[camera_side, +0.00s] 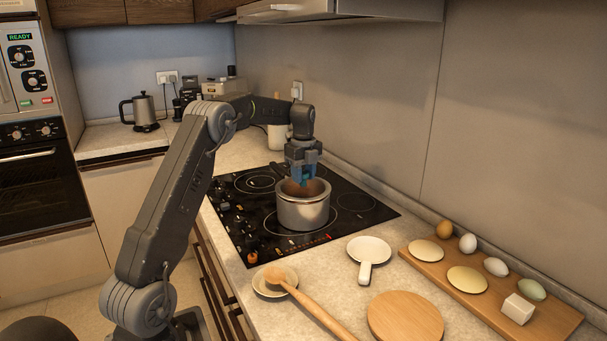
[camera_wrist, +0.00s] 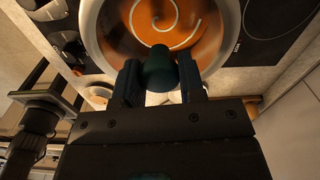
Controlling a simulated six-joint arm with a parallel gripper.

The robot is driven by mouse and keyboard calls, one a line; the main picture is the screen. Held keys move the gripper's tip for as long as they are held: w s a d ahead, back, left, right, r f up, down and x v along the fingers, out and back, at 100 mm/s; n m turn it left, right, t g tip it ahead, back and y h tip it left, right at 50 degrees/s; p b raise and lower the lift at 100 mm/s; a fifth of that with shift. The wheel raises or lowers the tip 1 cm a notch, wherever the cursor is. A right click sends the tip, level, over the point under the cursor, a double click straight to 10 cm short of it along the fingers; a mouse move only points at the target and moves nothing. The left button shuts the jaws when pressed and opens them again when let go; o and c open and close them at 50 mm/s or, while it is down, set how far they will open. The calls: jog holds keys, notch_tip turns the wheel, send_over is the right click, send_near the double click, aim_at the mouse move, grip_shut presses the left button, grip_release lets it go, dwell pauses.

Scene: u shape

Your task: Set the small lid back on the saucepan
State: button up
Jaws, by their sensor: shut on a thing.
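The saucepan (camera_side: 303,212) is a steel pot standing on the black hob in the side view. It is uncovered, and in the wrist view orange soup with a pale spiral (camera_wrist: 165,22) shows inside its pale rim (camera_wrist: 91,30). My gripper (camera_side: 302,178) points down over the pot's opening. In the wrist view my gripper (camera_wrist: 160,75) is shut on a dark green, rounded piece (camera_wrist: 160,70), which overlaps the near part of the pot. I cannot tell whether this piece touches the pot. I cannot make out a lid for certain in either view.
The hob (camera_side: 255,215) surrounds the pot. In front lie a white pan-shaped dish (camera_side: 369,248), a small plate (camera_side: 268,290) with a wooden utensil (camera_side: 318,310), and a round board (camera_side: 405,318). A long board (camera_side: 480,297) with eggs lies right. A wall stands behind.

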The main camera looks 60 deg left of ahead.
jog(key=shift+f, duration=0.35)
jog(key=shift+f, duration=0.2)
dwell(0.5)
jog(key=o, duration=1.6)
jog(key=shift+r, duration=4)
